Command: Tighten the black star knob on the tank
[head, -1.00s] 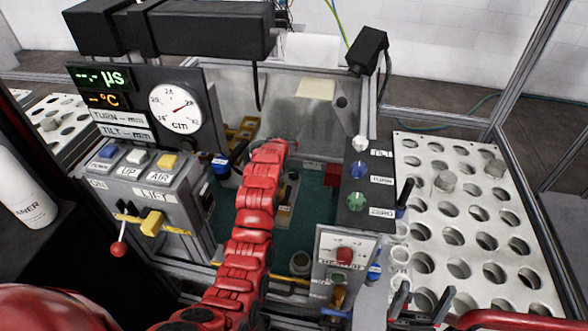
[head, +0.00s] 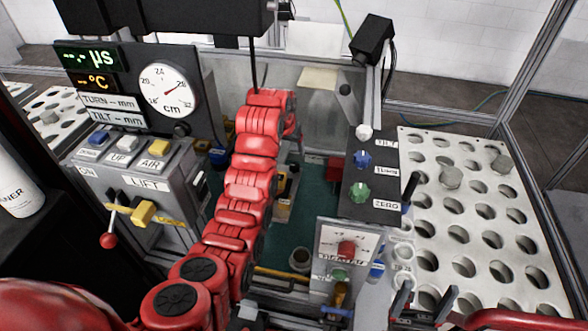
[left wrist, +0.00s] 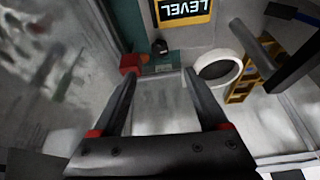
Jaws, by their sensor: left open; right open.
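My left arm reaches over the tank (head: 318,110), and its gripper is hidden behind the red arm links in the head view. In the left wrist view the left gripper (left wrist: 161,76) is open, its fingers apart with nothing between them, facing a grey surface. A small black knob-like part (left wrist: 160,46) shows just beyond the fingertips, apart from them; I cannot tell whether it is the star knob. A dark round knob (head: 181,129) sits below the dial in the head view. My right gripper (head: 420,303) is open and empty at the bottom right.
A control box with a LIFT label (head: 150,185) stands left of the tank. A knob panel (head: 368,185) and a perforated plate (head: 455,215) lie to the right. The left wrist view shows a LEVEL sign (left wrist: 183,9), a white ring (left wrist: 217,70) and a yellow rack (left wrist: 243,84).

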